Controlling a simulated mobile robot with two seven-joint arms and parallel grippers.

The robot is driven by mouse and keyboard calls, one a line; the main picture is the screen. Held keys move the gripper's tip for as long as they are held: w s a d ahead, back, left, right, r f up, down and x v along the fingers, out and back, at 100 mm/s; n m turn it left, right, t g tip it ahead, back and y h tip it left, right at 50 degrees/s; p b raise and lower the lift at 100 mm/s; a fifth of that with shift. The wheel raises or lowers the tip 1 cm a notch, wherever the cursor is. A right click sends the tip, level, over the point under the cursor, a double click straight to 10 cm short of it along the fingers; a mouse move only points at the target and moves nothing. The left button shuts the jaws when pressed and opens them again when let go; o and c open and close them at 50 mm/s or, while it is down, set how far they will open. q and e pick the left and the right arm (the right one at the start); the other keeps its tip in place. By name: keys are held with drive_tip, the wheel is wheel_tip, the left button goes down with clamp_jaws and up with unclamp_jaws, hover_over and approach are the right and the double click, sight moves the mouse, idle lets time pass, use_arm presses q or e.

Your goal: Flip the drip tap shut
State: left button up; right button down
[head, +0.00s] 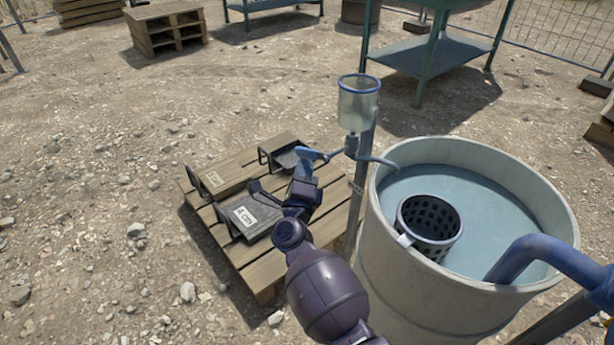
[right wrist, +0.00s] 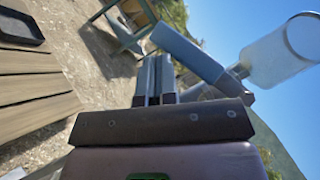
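The drip tap (head: 351,146) sits under a clear cup with a blue rim (head: 358,104) on a thin post. Its spout (head: 378,160) reaches right, over the barrel's rim. Its blue lever (head: 312,154) sticks out to the left, roughly level. My right gripper (head: 302,172) is just below the lever. In the right wrist view its two fingers (right wrist: 156,78) are close together with nothing seen between them. The blue lever (right wrist: 190,52) lies just past and right of the fingertips; I cannot tell whether they touch. My left gripper is not in view.
A large pale barrel (head: 390,255) of bluish liquid holds a black perforated basket (head: 430,228); a blue pipe (head: 550,252) enters from the right. A pallet (head: 265,275) with labelled moulds (head: 246,214) lies beneath my right arm. Open gravel lies left.

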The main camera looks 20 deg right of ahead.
sight(299, 150)
drive_tip(key=shift+w+a+r, duration=0.2)
drive_tip(key=shift+w+r, duration=0.4)
drive_tip(key=shift+r, duration=0.35)
use_arm(q)
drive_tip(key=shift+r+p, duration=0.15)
drive_tip(key=shift+p, duration=0.3)
use_arm(e)
drive_tip(key=shift+w+a+r, duration=0.15)
drive_tip(key=shift+w+r, duration=0.15)
drive_tip(key=shift+r, duration=0.15)
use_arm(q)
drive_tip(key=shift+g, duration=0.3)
use_arm(e)
drive_tip(key=shift+r, duration=0.1)
drive_tip(key=shift+f, duration=0.55)
use_arm(q)
drive_tip(key=b, duration=0.1)
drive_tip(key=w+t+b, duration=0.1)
drive_tip(key=b, duration=0.1)
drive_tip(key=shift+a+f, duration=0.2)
use_arm(e)
drive_tip(key=s+a+f, duration=0.3)
drive_tip(key=a+f, duration=0.3)
drive_tip(key=f, duration=0.4)
drive_tip(key=shift+a, duration=0.25)
